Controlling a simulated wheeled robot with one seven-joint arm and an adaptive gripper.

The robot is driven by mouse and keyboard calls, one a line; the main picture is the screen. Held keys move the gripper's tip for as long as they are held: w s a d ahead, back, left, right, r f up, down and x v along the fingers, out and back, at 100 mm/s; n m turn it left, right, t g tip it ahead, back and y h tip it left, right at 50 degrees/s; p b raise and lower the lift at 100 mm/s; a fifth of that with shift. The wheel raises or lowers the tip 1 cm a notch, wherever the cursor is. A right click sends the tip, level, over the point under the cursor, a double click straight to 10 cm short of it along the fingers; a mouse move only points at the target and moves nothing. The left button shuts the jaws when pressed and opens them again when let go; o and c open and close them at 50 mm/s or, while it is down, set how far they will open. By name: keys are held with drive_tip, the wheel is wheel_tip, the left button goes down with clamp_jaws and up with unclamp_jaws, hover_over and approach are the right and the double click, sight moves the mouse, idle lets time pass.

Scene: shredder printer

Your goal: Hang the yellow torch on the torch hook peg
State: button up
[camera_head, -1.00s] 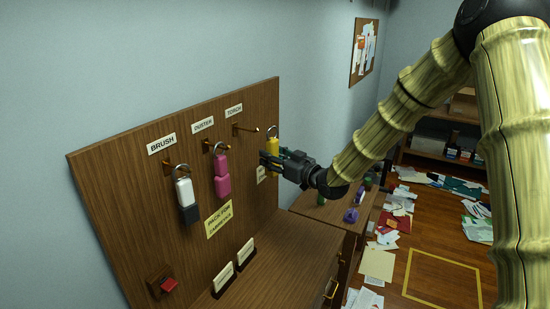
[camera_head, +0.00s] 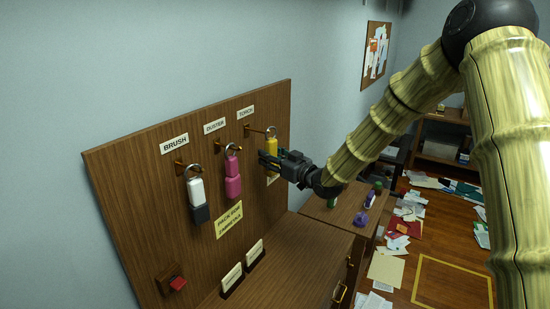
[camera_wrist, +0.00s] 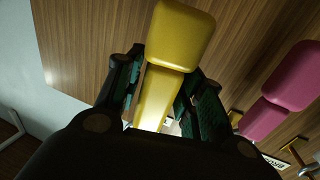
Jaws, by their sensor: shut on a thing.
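The yellow torch (camera_head: 271,148) is held upright by my gripper (camera_head: 268,162) in front of the wooden board, below the TORCH label. In the wrist view the torch (camera_wrist: 178,40) sits between the two fingers (camera_wrist: 165,100), which are shut on it. A metal ring tops the torch. The torch hook peg (camera_head: 254,129) sticks out of the board, and its tip meets the ring area in the head view. I cannot tell whether the ring is around the peg or only in front of it.
A pink duster (camera_head: 232,180) and a white and dark brush (camera_head: 198,200) hang on pegs to the left. A red switch (camera_head: 177,284) is low on the board. A cabinet top (camera_head: 300,255) lies below. Papers (camera_head: 388,268) litter the floor at right.

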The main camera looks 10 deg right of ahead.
drive_tip(key=shift+w+a+f+b, duration=0.25)
drive_tip(key=shift+w+a+b, duration=0.15)
drive_tip(key=shift+w+a, duration=0.35)
drive_tip(key=shift+w+a+f+b, duration=0.25)
drive_tip(key=shift+w+a+b, duration=0.15)
drive_tip(key=shift+w+a, duration=0.3)
idle(0.3)
drive_tip(key=o, duration=1.2)
